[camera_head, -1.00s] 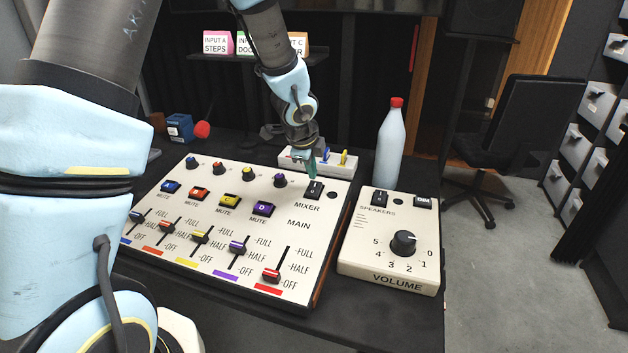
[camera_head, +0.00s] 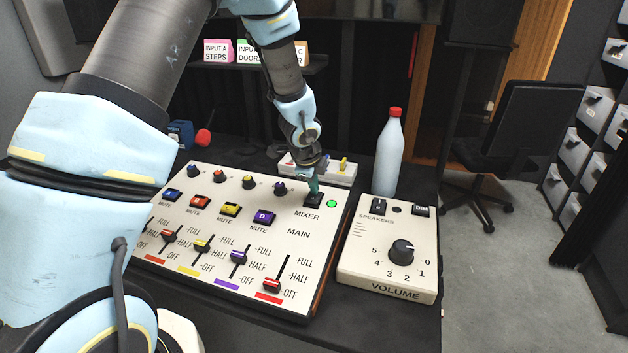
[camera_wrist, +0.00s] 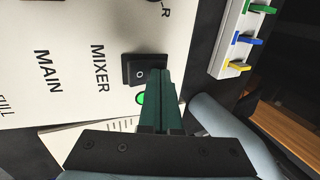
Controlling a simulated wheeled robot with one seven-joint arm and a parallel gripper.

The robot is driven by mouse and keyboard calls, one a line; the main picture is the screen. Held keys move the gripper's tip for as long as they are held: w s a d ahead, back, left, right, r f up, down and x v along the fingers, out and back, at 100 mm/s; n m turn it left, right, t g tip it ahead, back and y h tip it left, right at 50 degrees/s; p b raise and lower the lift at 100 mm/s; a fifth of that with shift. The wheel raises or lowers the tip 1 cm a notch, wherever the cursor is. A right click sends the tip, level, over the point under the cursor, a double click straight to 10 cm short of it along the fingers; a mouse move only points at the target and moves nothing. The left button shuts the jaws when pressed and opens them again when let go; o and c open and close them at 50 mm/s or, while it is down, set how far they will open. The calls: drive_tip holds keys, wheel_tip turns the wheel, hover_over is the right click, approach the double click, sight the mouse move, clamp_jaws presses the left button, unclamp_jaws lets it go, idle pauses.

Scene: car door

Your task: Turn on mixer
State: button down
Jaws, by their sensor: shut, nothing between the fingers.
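The mixer (camera_head: 300,235) is a large cream panel with sliders, knobs and coloured mute buttons on the dark table. Its black rocker switch (camera_head: 314,201), above the MIXER label, also shows in the wrist view (camera_wrist: 133,70). A small round light (camera_head: 332,204) beside the switch is lit green, and it shows in part in the wrist view (camera_wrist: 141,98). My gripper (camera_head: 313,186) is shut and empty, with its dark green fingertips at the switch. In the wrist view the fingers (camera_wrist: 157,80) cover part of the switch; they appear to touch it.
A cream speaker volume box (camera_head: 350,262) stands right of the mixer. A bottle with a red cap (camera_head: 388,160) stands behind that box. A white strip with coloured levers (camera_head: 340,172) lies behind the mixer, close to my gripper.

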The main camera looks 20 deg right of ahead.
drive_tip(key=shift+s+a, duration=0.15)
drive_tip(key=shift+s+a+b, duration=0.45)
drive_tip(key=shift+s+b, duration=0.05)
drive_tip(key=shift+b, duration=0.1)
drive_tip(key=shift+r, duration=0.1)
drive_tip(key=shift+r+p, duration=0.3)
drive_tip(key=shift+p, duration=0.05)
drive_tip(key=w+d+p+v, duration=0.1)
drive_tip(key=p+v, duration=0.2)
drive_tip(key=v, duration=1)
drive_tip(key=shift+w+r, duration=0.2)
drive_tip(key=shift+r, duration=0.2)
